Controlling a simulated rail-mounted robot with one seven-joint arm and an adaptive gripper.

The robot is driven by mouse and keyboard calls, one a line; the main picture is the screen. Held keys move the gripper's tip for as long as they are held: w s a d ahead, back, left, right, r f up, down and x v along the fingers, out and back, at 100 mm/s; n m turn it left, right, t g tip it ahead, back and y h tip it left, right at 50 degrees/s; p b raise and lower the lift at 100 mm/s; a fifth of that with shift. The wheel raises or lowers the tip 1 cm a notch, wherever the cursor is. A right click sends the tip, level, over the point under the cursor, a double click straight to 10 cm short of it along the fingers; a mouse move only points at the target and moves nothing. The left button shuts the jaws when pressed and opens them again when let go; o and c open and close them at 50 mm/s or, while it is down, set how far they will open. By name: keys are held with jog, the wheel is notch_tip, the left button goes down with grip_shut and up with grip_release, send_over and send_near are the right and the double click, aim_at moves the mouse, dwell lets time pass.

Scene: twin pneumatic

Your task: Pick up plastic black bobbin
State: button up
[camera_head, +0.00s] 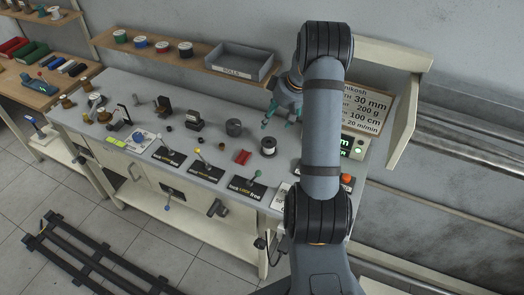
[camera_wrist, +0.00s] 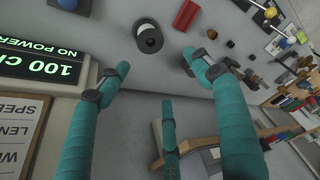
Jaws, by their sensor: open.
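In the wrist view the bobbin (camera_wrist: 149,39) lies at the top, beyond the fingertips and not touched. My gripper (camera_head: 281,115) hangs over the back of the worktop, behind the bobbin in the head view. Its teal fingers (camera_wrist: 155,64) are spread apart with nothing between them. Part of my gripper is hidden by my arm in the head view.
A display box (camera_wrist: 75,62) is near the left finger in the wrist view. A wall shelf holds spools (camera_head: 162,47) and a grey bin (camera_head: 240,66).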

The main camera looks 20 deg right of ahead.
aim_at(269, 143)
jog(key=f+b, duration=0.1)
jog(key=f, duration=0.2)
jog(key=w+f+b, duration=0.1)
jog(key=f, duration=0.3)
jog(key=f+b, duration=0.1)
jog(key=f, duration=0.2)
jog(key=shift+w+f, duration=0.15)
jog(key=shift+w+a+f+p, duration=0.15)
jog(key=shift+f+p, duration=0.25)
jog(key=shift+f, duration=0.1)
jog(key=p+x, duration=0.1)
jog(key=x, duration=0.3)
jog(key=shift+f+p, duration=0.2)
jog(key=shift+p, duration=0.2)
jog(key=shift+c, duration=1)
jog(key=c, duration=0.7)
jog(key=shift+c, duration=0.3)
